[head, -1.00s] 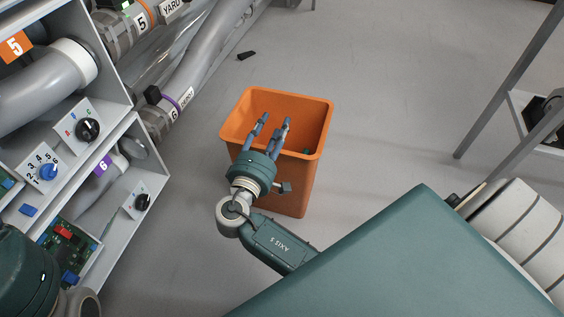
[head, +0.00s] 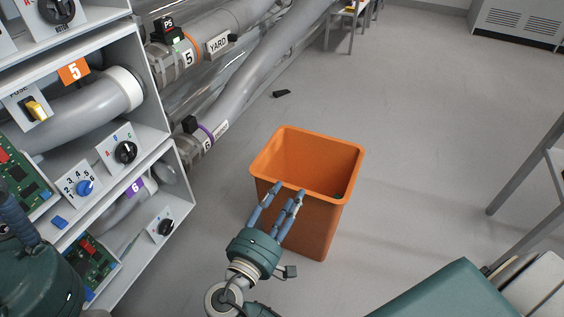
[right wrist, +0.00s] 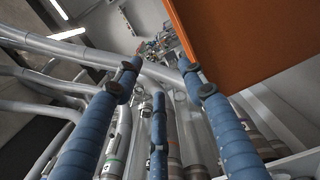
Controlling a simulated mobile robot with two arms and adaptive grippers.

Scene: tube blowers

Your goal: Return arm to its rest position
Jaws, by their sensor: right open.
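My right gripper (head: 288,190) is in the lower middle of the head view. Its blue fingers are spread, with nothing between them, and their tips show at the near rim of the orange bin (head: 318,228). Whether they touch the rim I cannot tell. In the right wrist view the open fingers (right wrist: 160,68) point away from the camera, and the orange bin (right wrist: 250,35) fills the upper right. My left arm's teal end (head: 40,275) shows at the lower left edge; its fingers are mostly cut off, so their state is unclear.
A grey cabinet (head: 172,142) with knobs, circuit boards and tubes stands at the left. Large pipes (head: 245,95) run behind it. A small black piece (head: 281,94) lies on the floor. A metal frame (head: 528,165) stands at the right. Open floor (head: 420,120) lies right of the bin.

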